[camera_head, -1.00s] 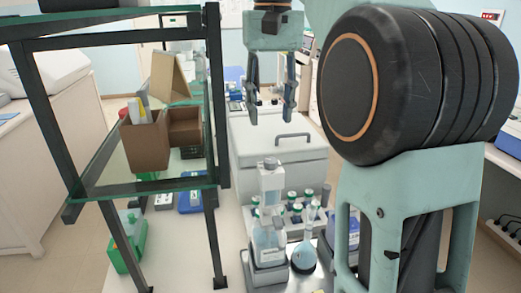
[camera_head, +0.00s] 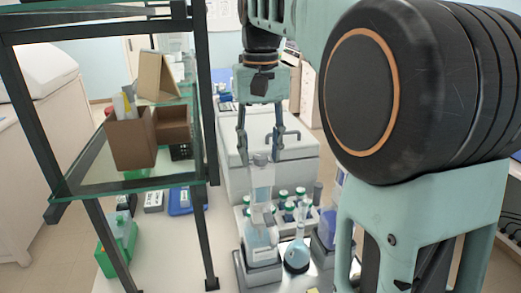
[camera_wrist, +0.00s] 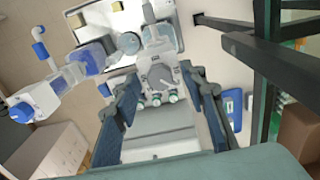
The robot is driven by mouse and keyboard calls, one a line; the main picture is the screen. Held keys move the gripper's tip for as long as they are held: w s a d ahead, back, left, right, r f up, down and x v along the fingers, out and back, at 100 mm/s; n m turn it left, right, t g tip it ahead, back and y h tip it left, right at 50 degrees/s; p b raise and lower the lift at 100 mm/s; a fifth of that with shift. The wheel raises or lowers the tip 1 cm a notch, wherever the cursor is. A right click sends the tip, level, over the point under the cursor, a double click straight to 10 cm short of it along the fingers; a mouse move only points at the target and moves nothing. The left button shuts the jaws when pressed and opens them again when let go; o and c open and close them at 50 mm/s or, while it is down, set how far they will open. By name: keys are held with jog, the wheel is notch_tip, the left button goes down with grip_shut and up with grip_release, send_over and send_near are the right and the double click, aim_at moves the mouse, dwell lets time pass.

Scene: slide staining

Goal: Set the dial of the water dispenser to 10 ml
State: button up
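The water dispenser (camera_head: 262,215) is a pale upright unit with a clear bottle of bluish liquid, standing on a grey base. In the wrist view a round grey dial (camera_wrist: 160,77) with a pointer-like mark faces the camera; its setting is too small to read. My gripper (camera_head: 260,158) points down with its fingers spread on either side of the dispenser's top in the head view. In the wrist view my gripper (camera_wrist: 165,105) is open, with the dial in the gap between its fingers. I see no contact, and the exact depth is unclear.
Several green-capped bottles (camera_head: 290,200) and a round-bottomed flask (camera_head: 298,256) stand right of the dispenser. A white box with a handle (camera_head: 285,135) is behind. A glass-shelved black rack (camera_head: 201,140) stands left. A white-and-blue device (camera_wrist: 50,95) is left in the wrist view.

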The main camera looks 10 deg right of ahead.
jog(key=shift+c, duration=0.4)
grip_shut()
jog(key=shift+r+n, duration=0.1)
jog(key=shift+n, duration=0.2)
jog(key=n+p, duration=0.2)
jog(key=n, duration=0.1)
jog(key=shift+r, duration=0.1)
jog(key=shift+n+p, duration=1.1)
jog(key=shift+n, duration=1.6)
jog(key=shift+o, duration=0.4)
grip_release()
